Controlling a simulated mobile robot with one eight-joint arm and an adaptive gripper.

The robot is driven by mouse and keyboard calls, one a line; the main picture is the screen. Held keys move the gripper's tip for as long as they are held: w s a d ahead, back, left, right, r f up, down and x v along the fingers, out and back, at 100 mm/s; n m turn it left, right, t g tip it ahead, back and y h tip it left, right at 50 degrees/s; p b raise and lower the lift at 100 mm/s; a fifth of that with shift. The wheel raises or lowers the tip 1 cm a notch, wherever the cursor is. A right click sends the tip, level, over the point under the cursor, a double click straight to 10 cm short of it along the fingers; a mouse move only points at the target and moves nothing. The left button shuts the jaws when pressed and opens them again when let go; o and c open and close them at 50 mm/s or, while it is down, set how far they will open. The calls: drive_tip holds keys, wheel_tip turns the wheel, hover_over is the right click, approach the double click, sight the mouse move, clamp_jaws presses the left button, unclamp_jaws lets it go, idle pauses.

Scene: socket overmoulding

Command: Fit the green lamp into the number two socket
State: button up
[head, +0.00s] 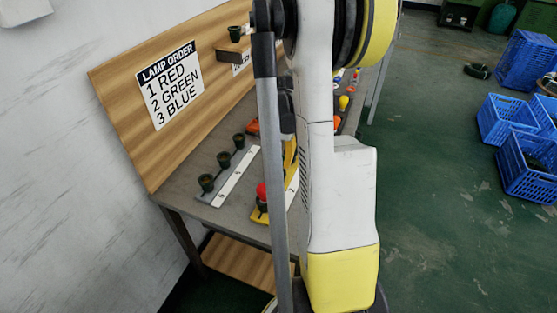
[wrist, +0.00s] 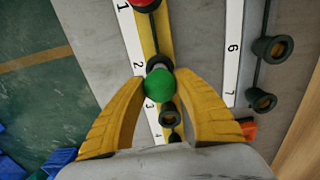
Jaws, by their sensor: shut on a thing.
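The green lamp (wrist: 160,86) is a round green bulb between the yellow fingers of my gripper (wrist: 160,92) in the wrist view. My gripper is shut on it. The number two socket (wrist: 158,63) is a dark ring on the yellow strip (wrist: 165,35), beside the label 2. The lamp overlaps the near edge of this socket; I cannot tell whether it touches or is seated. In the head view my arm hides the green lamp and most of the gripper.
A red lamp (head: 262,191) is in the number one socket, also in the wrist view (wrist: 142,3). Sockets three (wrist: 168,115) and four (wrist: 174,138) look empty. A second strip (head: 237,177) has several empty sockets. A yellow lamp (head: 343,101) stands farther back. A sign (head: 170,85) lists the lamp order.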

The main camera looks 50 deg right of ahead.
drive_tip(key=shift+f, duration=0.4)
drive_tip(key=o, duration=1.1)
wheel_tip(320, 180, up, 12)
drive_tip(key=shift+r, duration=0.1)
